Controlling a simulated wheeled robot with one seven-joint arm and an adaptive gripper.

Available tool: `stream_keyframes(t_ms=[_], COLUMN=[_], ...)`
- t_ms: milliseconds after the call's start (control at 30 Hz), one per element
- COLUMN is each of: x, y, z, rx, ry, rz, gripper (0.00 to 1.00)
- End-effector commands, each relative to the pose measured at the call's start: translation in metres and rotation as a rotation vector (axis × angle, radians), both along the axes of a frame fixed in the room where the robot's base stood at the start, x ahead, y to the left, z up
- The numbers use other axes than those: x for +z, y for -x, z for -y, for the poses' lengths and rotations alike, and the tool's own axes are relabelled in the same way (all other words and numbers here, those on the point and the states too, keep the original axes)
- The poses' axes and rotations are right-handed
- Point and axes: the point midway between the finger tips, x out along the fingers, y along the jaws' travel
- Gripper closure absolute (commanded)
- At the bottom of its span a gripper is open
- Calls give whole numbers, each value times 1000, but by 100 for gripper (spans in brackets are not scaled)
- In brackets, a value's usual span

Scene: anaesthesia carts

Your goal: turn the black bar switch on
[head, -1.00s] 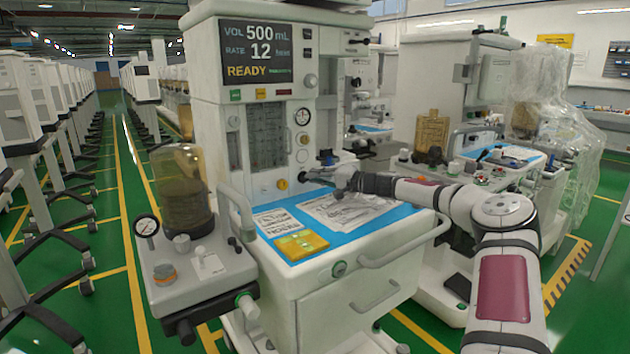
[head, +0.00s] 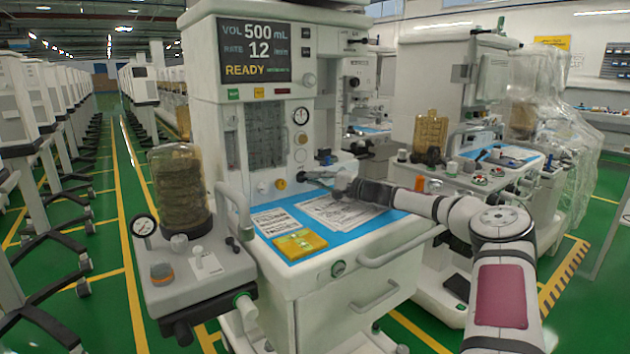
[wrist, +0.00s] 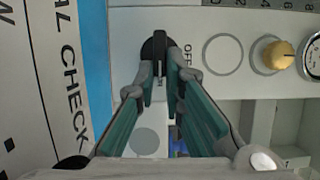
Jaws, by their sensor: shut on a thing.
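The black bar switch (wrist: 155,47) is a dark round knob with a raised bar, at the top middle of the wrist view. Its bar points straight up and down in that picture, and an "OFF" mark is printed just right of it. My gripper (wrist: 159,75) has its two fingertips on either side of the bar's near end, closed on it. In the head view my gripper (head: 310,176) reaches the lower front panel of the near cart (head: 240,190), just above the blue worktop.
A yellow knob (wrist: 278,55) and a gauge sit right of the switch in the wrist view. The blue worktop (head: 290,222) carries printed sheets (head: 345,212) and a yellow packet (head: 299,244).

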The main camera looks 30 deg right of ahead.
Motion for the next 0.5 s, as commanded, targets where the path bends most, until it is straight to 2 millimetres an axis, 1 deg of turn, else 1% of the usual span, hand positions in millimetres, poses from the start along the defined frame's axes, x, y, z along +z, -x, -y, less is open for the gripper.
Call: stream_keyframes(t_ms=[67,100,167,500], x=[-1,-1,-1,0], y=[0,0,0,1], z=[1,1,1,1], rx=[-3,-3,-3,-1], ry=[0,0,0,0], rz=[-1,-1,-1,-1], gripper=[100,83,70,70])
